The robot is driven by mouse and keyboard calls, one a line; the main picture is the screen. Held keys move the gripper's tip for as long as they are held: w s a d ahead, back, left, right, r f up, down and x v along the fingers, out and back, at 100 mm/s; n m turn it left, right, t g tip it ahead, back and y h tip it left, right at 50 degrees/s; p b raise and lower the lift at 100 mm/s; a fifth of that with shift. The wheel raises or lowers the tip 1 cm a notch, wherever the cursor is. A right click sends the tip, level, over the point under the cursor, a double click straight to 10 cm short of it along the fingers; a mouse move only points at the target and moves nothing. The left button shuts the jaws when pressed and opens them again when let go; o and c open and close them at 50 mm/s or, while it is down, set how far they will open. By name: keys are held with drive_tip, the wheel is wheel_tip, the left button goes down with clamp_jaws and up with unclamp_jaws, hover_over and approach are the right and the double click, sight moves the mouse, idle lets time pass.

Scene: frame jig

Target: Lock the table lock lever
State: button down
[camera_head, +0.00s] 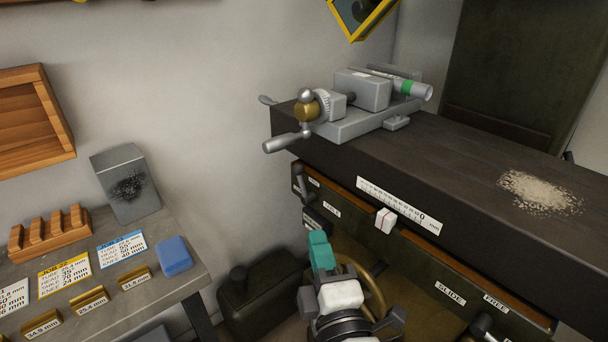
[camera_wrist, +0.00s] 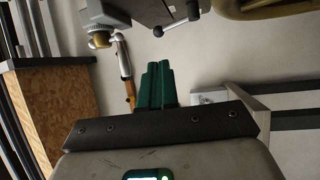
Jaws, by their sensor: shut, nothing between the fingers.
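A dark lever (camera_head: 299,182) sits at the left end of the machine table's front face, beside small labels; the label closest below it is too small to read, so I cannot be sure it is the table lock lever. A second lever (camera_head: 483,326) is partly cut off at the bottom right, near plates reading SLIDE and FREE. My gripper (camera_head: 319,246), with teal fingers, is shut and empty, below and a little right of the left lever and apart from it. In the wrist view my gripper's fingers (camera_wrist: 157,72) are together, and a dark lever with a rounded end (camera_wrist: 160,31) shows beyond them.
A vise (camera_head: 362,92) with a silver handle stands on the machine table (camera_head: 460,152). A scale with a white pointer (camera_head: 385,220) is on the front face. A handwheel (camera_head: 373,285) is behind my gripper. A bench (camera_head: 190,279) stands at left.

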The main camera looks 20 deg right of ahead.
sight(294, 172)
drive_tip(key=p+x, duration=0.2)
drive_tip(key=x, duration=1.1)
drive_tip(key=shift+w+d+r+p, duration=0.1)
drive_tip(key=shift+w+r+p, duration=0.05)
drive_tip(key=shift+w+p, duration=0.15)
drive_tip(key=shift+r+p, duration=0.15)
drive_tip(key=shift+p, duration=0.35)
drive_tip(key=shift+w+r+p, duration=0.15)
drive_tip(key=shift+r+p, duration=0.1)
drive_tip(key=shift+p, duration=0.7)
drive_tip(key=p, duration=0.2)
drive_tip(key=n+g+p, duration=0.1)
drive_tip(key=p, duration=0.1)
drive_tip(key=shift+w+a+r+g, duration=0.2)
drive_tip(key=shift+w+r+g, duration=0.1)
drive_tip(key=shift+w, duration=0.1)
drive_tip(key=shift+w+a+f+g+p, duration=0.15)
drive_tip(key=shift+w+g+p, duration=0.25)
drive_tip(key=shift+p, duration=0.6)
drive_tip(key=w+a+f+n+g, duration=0.1)
drive_tip(key=w+a+f, duration=0.1)
drive_tip(key=w+f, duration=0.2)
drive_tip(key=shift+w+y, duration=0.3)
drive_tip(key=shift+w, duration=0.8)
